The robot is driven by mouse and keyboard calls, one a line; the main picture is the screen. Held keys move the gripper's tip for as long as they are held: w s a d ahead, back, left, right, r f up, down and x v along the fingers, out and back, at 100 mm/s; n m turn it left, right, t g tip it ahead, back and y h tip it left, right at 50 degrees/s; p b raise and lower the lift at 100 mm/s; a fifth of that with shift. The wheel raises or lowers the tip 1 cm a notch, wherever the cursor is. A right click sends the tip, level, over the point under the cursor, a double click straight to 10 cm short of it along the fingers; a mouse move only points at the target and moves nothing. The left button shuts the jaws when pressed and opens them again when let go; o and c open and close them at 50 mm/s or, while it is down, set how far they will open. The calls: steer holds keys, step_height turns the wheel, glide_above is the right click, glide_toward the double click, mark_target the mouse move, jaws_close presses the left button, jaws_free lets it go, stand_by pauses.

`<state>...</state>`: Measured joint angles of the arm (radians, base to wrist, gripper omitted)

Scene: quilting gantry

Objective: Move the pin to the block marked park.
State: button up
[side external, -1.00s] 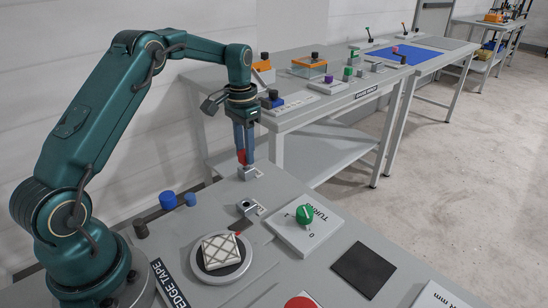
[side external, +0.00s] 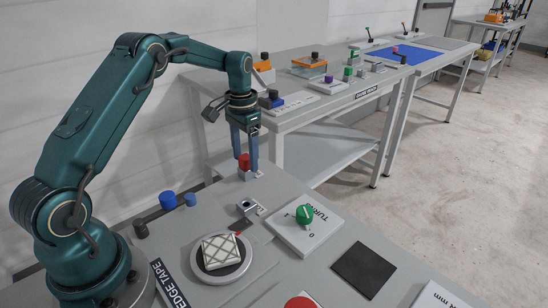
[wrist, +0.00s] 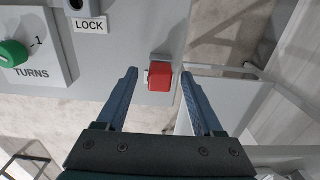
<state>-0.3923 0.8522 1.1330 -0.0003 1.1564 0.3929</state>
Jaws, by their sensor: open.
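The pin, with a red square-looking head (side external: 243,161), stands in a small grey block (side external: 250,174) near the table's far edge; the head also shows in the wrist view (wrist: 160,76). The pin's shaft is hidden, and no park marking on this block is readable. My gripper (side external: 246,160) is open, pointing down, with its blue fingers apart on either side of the red head. In the wrist view there is a gap between each finger and the head. A second block, labelled LOCK (wrist: 89,26), has an empty-looking dark hole and also shows in the side view (side external: 247,207).
A TURNS panel with a green knob (side external: 305,213) lies right of the LOCK block. A round plate with a patterned square (side external: 221,250), blue cylinders (side external: 168,200) and a black square (side external: 363,269) are on the same table. Another table (side external: 290,122) stands behind.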

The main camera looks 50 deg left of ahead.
mark_target(247, 157)
steer(key=shift+r, duration=2.6)
steer(key=shift+w+d+r, duration=0.15)
steer(key=shift+d+r, duration=0.05)
steer(key=shift+r, duration=0.1)
steer(key=s+d+r+m+t, duration=0.1)
steer(key=s+d+r+t, duration=0.15)
steer(key=d+r, duration=0.3)
steer(key=s+d+r+m+t, duration=0.1)
steer(key=s+d+r, duration=0.3)
steer(key=r, duration=0.3)
steer(key=s+d+f+n+t, duration=0.1)
steer(key=s+d+f, duration=0.1)
steer(key=s, duration=0.5)
steer(key=s+d+f+n+t, duration=0.1)
steer(key=s+d+f, duration=0.1)
steer(key=s+f, duration=0.2)
steer(key=s, duration=0.3)
steer(key=shift+d, duration=0.3)
